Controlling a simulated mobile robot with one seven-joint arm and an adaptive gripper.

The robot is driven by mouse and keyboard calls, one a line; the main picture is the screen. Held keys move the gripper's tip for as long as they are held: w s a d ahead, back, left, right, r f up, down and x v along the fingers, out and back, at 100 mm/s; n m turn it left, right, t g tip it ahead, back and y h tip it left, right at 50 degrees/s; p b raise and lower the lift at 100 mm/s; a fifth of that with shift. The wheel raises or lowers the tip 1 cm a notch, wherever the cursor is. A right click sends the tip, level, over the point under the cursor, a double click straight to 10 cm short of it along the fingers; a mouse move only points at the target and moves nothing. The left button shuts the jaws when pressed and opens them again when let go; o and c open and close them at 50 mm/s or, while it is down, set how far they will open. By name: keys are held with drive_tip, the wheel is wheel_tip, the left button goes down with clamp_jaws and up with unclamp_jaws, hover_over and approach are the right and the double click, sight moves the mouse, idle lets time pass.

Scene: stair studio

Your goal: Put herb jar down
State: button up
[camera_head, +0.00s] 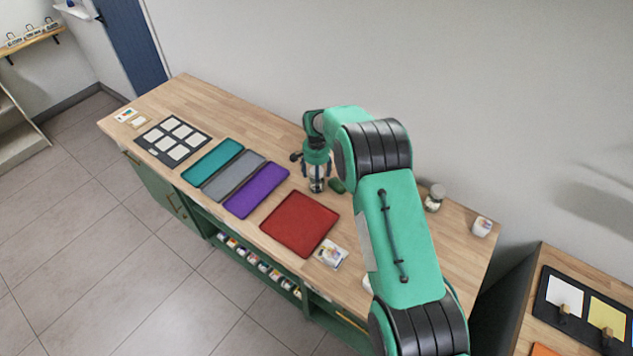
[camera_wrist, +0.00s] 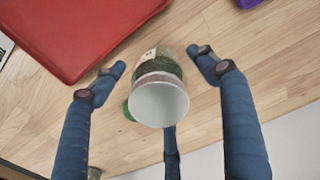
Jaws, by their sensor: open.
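The herb jar (camera_wrist: 160,66) has a pale round lid and dark green contents behind clear walls. In the wrist view it is seen from its lid end, against the wooden worktop (camera_wrist: 275,60), and appears to stand on it. My gripper (camera_head: 316,174) is open above the worktop, right of the purple tray. In the wrist view its blue fingers are spread around the jar, with visible gaps at the left and right sides. In the head view the jar is mostly hidden by the fingers. Its exact contact with the wood is hard to see.
A red tray (camera_head: 300,224) lies close by; purple (camera_head: 257,190), grey (camera_head: 233,175) and teal (camera_head: 212,160) trays lie farther left. A small green object (camera_head: 337,186) is beside my gripper. Another jar (camera_head: 434,198) and a white container (camera_head: 482,227) stand right, beyond my arm.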

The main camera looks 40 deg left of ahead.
drive_tip(key=shift+c, duration=0.5)
drive_tip(key=c, duration=1.5)
drive_tip(key=shift+r, duration=0.1)
drive_tip(key=shift+r, duration=1.65)
drive_tip(key=s+d+r+b, duration=0.1)
drive_tip(key=s+d, duration=1)
drive_tip(key=shift+d+r, duration=0.25)
drive_tip(key=shift+d, duration=0.05)
